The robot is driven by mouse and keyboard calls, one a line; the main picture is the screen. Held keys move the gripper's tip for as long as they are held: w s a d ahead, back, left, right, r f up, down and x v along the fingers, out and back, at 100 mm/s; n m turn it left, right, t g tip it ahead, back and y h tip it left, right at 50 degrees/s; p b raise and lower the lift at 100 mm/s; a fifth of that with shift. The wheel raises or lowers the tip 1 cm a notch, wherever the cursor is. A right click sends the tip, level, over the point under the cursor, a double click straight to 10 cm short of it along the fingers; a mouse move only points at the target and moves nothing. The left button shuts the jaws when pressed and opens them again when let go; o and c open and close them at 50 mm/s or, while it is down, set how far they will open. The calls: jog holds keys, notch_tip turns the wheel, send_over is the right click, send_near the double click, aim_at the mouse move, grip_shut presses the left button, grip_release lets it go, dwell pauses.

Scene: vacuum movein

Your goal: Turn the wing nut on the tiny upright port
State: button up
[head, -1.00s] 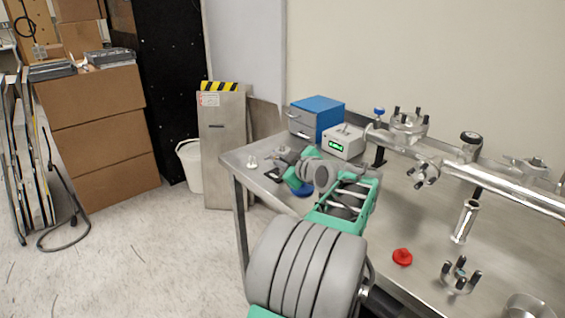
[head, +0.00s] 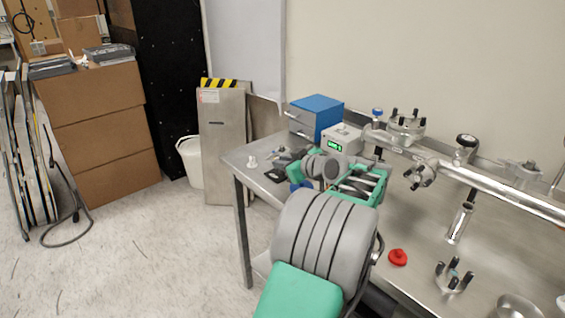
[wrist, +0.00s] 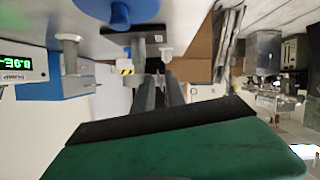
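The vacuum tube (head: 500,192) runs along the bench with several clamped ports. A small upright fitting with a blue top (head: 377,113) stands at its left end, and one with a dark knob (head: 467,140) stands farther right. I cannot tell which is the tiny upright port, and its wing nut is not clear. My gripper is mostly hidden behind my arm in the head view. In the wrist view its two dark fingers (wrist: 161,92) show a narrow gap with nothing between them. They point past the bench's left end, away from the tube.
The steel bench (head: 345,230) holds a blue drawer box (head: 318,118), a lit gauge box (head: 342,138), a red cap (head: 398,257) and a loose black-pronged clamp (head: 453,278). A blue disc (wrist: 120,12) shows close in the wrist view. Floor is clear left of the bench.

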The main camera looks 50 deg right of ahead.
jog(key=shift+s, duration=0.15)
jog(key=v, duration=0.7)
jog(key=shift+s, duration=0.25)
jog(key=shift+a+r, duration=0.1)
jog(key=shift+r, duration=0.05)
